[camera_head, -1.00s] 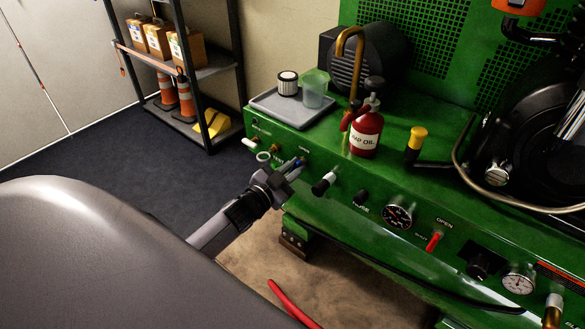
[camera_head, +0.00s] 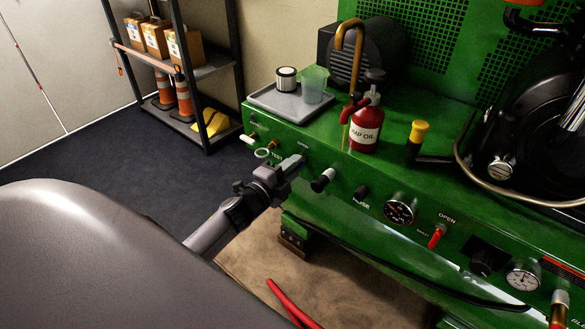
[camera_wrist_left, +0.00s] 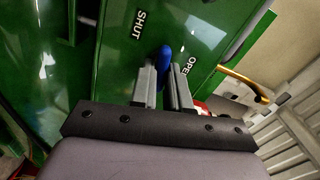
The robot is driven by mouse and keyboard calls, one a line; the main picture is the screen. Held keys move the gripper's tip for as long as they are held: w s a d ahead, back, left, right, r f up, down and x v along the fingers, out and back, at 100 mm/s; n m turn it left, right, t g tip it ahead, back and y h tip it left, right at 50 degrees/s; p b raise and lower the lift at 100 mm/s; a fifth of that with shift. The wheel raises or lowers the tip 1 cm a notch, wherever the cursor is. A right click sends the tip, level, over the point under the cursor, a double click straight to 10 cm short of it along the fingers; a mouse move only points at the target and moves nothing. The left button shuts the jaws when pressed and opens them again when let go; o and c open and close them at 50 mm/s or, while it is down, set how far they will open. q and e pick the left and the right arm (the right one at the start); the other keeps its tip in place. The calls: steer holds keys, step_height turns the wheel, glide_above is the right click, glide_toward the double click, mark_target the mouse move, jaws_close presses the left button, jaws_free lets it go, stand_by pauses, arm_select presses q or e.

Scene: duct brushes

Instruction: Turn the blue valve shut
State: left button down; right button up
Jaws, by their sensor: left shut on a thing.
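The blue valve handle (camera_wrist_left: 165,58) shows in the left wrist view between the two fingers of my left gripper (camera_wrist_left: 168,82), on the green panel (camera_wrist_left: 105,95) with the words SHUT and OPEN on either side of it. The gripper is shut on the handle. In the head view my left gripper (camera_head: 290,168) reaches the left part of the green machine's front panel and hides the blue handle. My right gripper is not in view.
A white-tipped black knob (camera_head: 322,180) sits just right of my gripper, and a pull ring (camera_head: 262,154) sits to its left. A red lever (camera_head: 436,237) is farther right. A grey tray (camera_head: 290,108) and a red oil bottle (camera_head: 365,128) stand on top of the machine.

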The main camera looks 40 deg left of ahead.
arm_select(q)
steer(key=shift+f+m+b, duration=0.1)
steer(key=shift+m+b, duration=0.2)
steer(key=shift+m, duration=0.8)
steer(key=c, duration=1.1)
jaws_free()
steer(key=shift+c, duration=0.2)
steer(key=shift+s, duration=0.15)
steer(key=s, duration=0.7)
steer(key=shift+a+p, duration=0.25)
steer(key=shift+p, duration=0.1)
steer(key=shift+w, duration=0.1)
